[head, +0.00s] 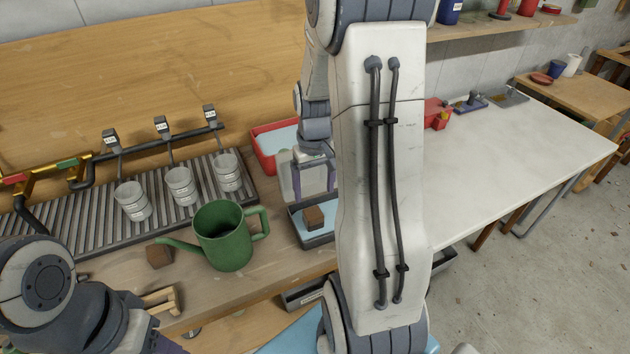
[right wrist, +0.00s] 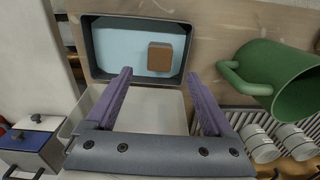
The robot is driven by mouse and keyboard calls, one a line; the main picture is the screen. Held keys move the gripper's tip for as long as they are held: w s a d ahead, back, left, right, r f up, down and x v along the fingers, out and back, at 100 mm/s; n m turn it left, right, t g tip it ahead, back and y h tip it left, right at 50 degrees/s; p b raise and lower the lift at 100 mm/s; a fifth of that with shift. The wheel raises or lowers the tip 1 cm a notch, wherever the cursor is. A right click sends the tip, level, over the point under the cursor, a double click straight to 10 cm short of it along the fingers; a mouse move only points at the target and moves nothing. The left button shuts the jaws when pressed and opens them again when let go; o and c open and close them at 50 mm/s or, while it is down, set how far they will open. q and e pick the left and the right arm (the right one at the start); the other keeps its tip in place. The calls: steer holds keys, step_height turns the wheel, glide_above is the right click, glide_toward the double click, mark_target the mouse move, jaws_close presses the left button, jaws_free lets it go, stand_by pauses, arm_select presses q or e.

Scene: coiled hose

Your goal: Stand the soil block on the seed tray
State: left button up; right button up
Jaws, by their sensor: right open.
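A brown soil block (head: 314,217) rests in a dark-rimmed tray with a pale blue floor (head: 327,238), which looks like the seed tray. In the right wrist view the block (right wrist: 160,57) sits right of the middle of the tray (right wrist: 112,50). A second brown block (head: 159,255) stands on the bench beside the green watering can's spout. My right gripper (head: 314,182) is open and empty near the tray; its fingertips (right wrist: 159,76) point toward the block, apart from it. Only a purple edge of my left gripper shows at the bottom left.
The green watering can (head: 224,238) stands left of the tray. A red-rimmed bin (head: 267,155) is behind it. White pots (head: 181,186) stand on a slatted rack. A wooden piece (head: 162,302) lies at the front edge. The white table (head: 500,150) is mostly clear.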

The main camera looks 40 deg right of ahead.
steer(key=shift+a+r, duration=0.1)
steer(key=shift+r, duration=0.75)
steer(key=s+a+r+n, duration=0.2)
steer(key=a+n, duration=0.1)
steer(key=a, duration=0.7)
steer(key=s+a+r+n, duration=0.2)
steer(key=a+n, duration=0.1)
steer(key=a, duration=0.7)
steer(key=s+a+r+n+y, duration=0.1)
steer(key=s+a+n, duration=0.3)
steer(key=s+a, duration=0.5)
steer(key=s, duration=0.3)
steer(key=shift+s+r+n, duration=0.2)
steer(key=shift+r+n, duration=0.1)
steer(key=shift+r, duration=0.05)
